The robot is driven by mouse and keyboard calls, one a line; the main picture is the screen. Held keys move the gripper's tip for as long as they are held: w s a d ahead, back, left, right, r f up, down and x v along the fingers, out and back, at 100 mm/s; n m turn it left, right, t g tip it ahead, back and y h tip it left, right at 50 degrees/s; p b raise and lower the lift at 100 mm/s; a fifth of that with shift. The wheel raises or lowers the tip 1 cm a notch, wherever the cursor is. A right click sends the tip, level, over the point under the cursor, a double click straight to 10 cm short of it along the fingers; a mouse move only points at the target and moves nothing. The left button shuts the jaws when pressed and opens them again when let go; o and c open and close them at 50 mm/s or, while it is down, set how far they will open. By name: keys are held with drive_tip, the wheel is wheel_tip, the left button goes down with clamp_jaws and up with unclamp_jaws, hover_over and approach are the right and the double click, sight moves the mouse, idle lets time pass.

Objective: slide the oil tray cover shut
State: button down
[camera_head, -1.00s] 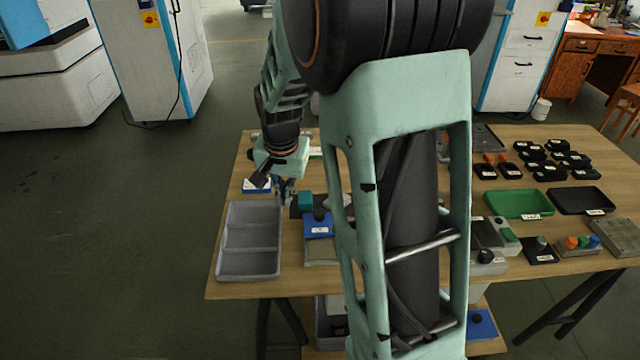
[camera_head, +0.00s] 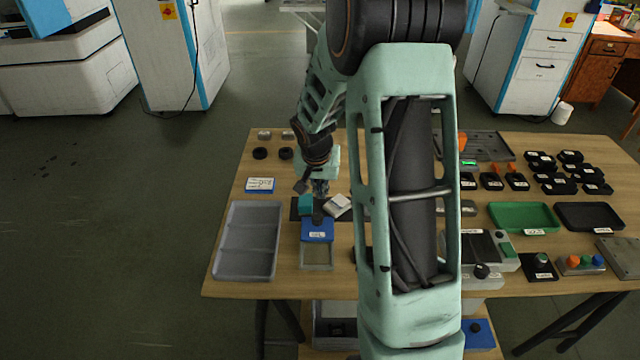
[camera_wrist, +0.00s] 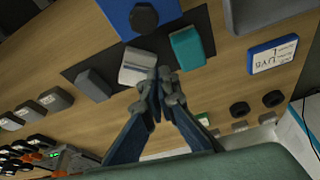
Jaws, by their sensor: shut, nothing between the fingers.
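The oil tray cover is a blue plate (camera_head: 318,236) with a white label and a dark knob. It lies over the far part of a small tray (camera_head: 303,262), whose near part is uncovered. In the wrist view the blue cover (camera_wrist: 171,13) is at the top edge, with its round black knob (camera_wrist: 143,17). My gripper (camera_head: 320,190) is shut and empty, just beyond the cover on its far side. In the wrist view my gripper (camera_wrist: 160,73) has its fingertips together over a dark mat, between a silver block and a teal block. I cannot tell its height exactly.
The teal block (camera_head: 305,204) and silver block (camera_head: 338,206) sit on the mat close behind the cover. A grey compartment bin (camera_head: 226,272) stands left of the tray. A labelled blue-and-white block (camera_head: 260,185) lies further back left. My arm hides the table's middle.

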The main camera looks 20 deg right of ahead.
sight(317, 226)
drive_tip(key=x, duration=0.3)
drive_tip(key=shift+f, duration=0.25)
drive_tip(key=shift+s+a+r, duration=0.15)
drive_tip(key=shift+s+a, duration=0.25)
drive_tip(key=shift+s, duration=0.15)
drive_tip(key=shift+s+a+r, duration=0.15)
drive_tip(key=shift+s+a, duration=0.2)
drive_tip(key=shift+s, duration=0.2)
drive_tip(key=shift+s+a, duration=0.3)
drive_tip(key=shift+s, duration=0.3)
